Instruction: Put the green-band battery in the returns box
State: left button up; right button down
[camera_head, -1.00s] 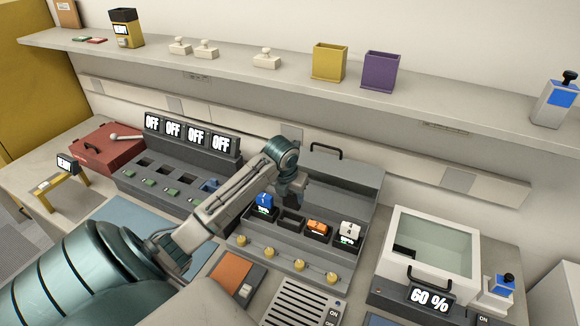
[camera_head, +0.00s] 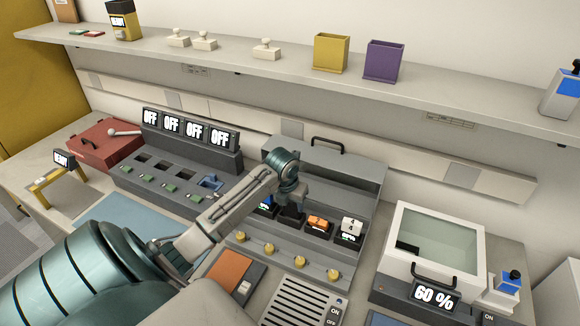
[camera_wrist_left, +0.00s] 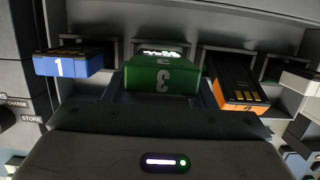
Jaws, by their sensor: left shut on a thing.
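The green battery (camera_wrist_left: 162,76) shows in the left wrist view between the blue battery (camera_wrist_left: 70,64) and the orange battery (camera_wrist_left: 237,86). My left gripper (camera_wrist_left: 160,92) is shut on it. In the head view my left gripper (camera_head: 290,210) reaches down into the grey rack (camera_head: 335,262), between the blue battery (camera_head: 266,206) and the orange battery (camera_head: 318,223). The arm hides the green battery there. I cannot tell whether it is clear of its slot. I cannot tell which container is the returns box. My right gripper is not in view.
A white-topped battery (camera_head: 351,227) stands right of the orange one. A yellow bin (camera_head: 331,52) and purple bin (camera_head: 383,61) stand on the shelf above. A red case (camera_head: 104,144) sits at left, a clear-lidded box (camera_head: 437,240) at right. Yellow knobs (camera_head: 270,248) line the rack's front.

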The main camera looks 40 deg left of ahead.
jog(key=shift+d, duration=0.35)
pick_arm(q)
jog(key=shift+p, duration=0.3)
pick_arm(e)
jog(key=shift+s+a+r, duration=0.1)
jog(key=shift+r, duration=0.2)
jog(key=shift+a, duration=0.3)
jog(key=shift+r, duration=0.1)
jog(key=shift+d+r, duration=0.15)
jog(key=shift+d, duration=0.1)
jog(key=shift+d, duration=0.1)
pick_arm(q)
jog(key=shift+p, duration=0.5)
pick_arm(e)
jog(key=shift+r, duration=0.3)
pick_arm(q)
jog(key=shift+f, duration=0.1)
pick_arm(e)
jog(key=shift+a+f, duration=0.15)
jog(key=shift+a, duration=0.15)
